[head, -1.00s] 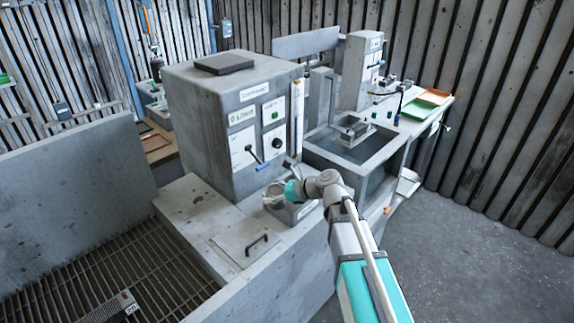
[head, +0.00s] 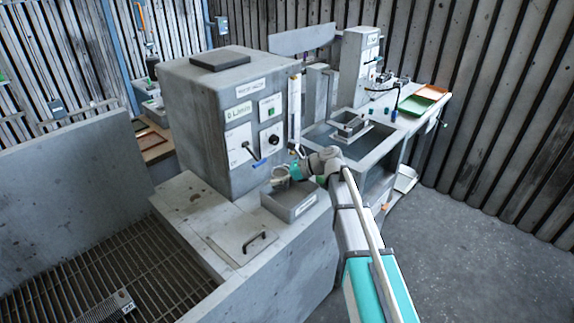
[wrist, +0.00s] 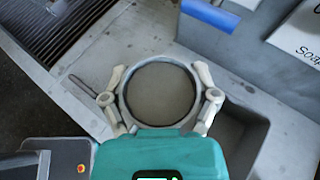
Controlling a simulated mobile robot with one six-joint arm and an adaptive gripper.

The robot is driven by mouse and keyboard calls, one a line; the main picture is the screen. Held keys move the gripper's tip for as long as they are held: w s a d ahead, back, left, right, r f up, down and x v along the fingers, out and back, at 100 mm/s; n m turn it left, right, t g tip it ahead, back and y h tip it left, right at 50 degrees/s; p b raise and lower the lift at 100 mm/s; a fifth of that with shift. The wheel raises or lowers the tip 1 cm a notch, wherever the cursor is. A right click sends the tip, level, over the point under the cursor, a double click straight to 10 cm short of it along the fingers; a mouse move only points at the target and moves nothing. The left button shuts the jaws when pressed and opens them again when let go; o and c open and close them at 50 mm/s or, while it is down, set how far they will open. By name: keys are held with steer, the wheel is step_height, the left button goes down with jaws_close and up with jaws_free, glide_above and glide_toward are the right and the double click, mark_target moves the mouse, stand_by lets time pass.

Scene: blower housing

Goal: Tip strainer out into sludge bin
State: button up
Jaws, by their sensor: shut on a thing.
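My gripper (wrist: 159,92) is shut on the strainer (wrist: 157,125), a round grey cup with a thick rim. Its two pale fingers clasp the rim from left and right in the wrist view. In the head view the strainer (head: 279,175) is held about upright above the counter, by the left rear end of an open grey box (head: 290,209). This box has a small label that I cannot read; it may be the sludge bin. In the wrist view part of the box (wrist: 262,135) shows below and right of the strainer. The strainer's inside looks plain grey-brown; I cannot tell its contents.
A tall grey machine housing (head: 215,120) with a blue-tipped lever (head: 259,162) stands close behind the strainer. A hatch with a black handle (head: 258,243) lies left of the box. A sink basin (head: 350,145) is behind right, and a floor grating (head: 140,265) is left.

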steer(key=w+d+n+g, duration=0.1)
steer(key=w+d+g, duration=0.1)
steer(key=w, duration=0.5)
steer(key=shift+w+d+f+n, duration=0.25)
steer(key=shift+d+n, duration=0.15)
steer(key=shift+d, duration=0.25)
steer(key=shift+s+f+n+t+h+b, duration=0.15)
steer(key=shift+n+t+b, duration=0.45)
steer(key=shift+n+t, duration=1.05)
steer(key=shift+s+f+n+t+h+b, duration=0.1)
steer(key=shift+f+n+t+b, duration=0.35)
steer(key=shift+n+t, duration=1.15)
steer(key=shift+s+f+n+t+h+b, duration=0.1)
steer(key=shift+n+t+b, duration=0.65)
steer(key=shift+n+t, duration=0.85)
steer(key=shift+a+r+n+g, duration=0.1)
steer(key=shift+n+g, duration=0.25)
steer(key=shift+w, duration=0.1)
